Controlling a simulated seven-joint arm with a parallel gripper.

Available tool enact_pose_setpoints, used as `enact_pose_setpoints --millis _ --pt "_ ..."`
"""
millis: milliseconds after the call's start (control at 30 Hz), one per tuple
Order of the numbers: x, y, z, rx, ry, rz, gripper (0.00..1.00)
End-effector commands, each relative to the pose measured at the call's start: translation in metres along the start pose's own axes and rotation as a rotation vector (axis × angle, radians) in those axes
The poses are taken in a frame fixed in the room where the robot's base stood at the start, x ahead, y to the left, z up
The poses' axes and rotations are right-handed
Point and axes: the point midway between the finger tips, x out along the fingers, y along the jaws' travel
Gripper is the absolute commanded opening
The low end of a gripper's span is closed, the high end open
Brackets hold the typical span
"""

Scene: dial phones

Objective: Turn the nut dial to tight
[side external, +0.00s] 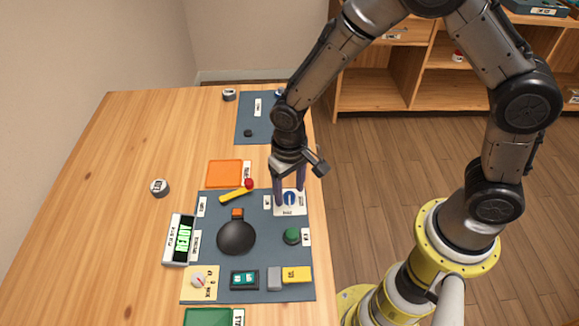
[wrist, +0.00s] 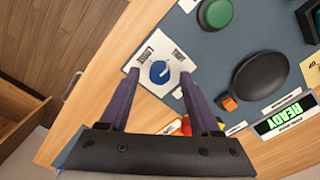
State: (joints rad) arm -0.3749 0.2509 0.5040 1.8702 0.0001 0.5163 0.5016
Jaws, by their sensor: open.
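A round blue dial (side external: 289,198) with a white pointer mark sits on a small white plate near the right edge of the grey mat. It also shows in the wrist view (wrist: 160,73), where the plate (wrist: 151,88) carries small printed labels too small to read surely. My gripper (side external: 290,196) points down over this plate. Its two dark purple fingers are open, one on each side of the dial, with a visible gap between fingers and dial in the wrist view (wrist: 160,76). I cannot tell how far the tips are above the plate.
A display (side external: 180,240) reads READY. The table's left side is mostly clear.

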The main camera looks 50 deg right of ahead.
Motion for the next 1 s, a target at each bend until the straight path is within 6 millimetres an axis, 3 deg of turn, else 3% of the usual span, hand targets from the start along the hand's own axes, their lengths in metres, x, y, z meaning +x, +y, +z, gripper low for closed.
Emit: enact_pose_setpoints --millis 500,700,1000 --pt "-0.104 0.0 -0.001 0.001 0.005 -0.003 0.64" --pt "-0.122 0.0 0.0 0.001 0.003 -0.002 0.64" --pt "-0.125 0.0 0.0 0.001 0.001 0.0 0.64"
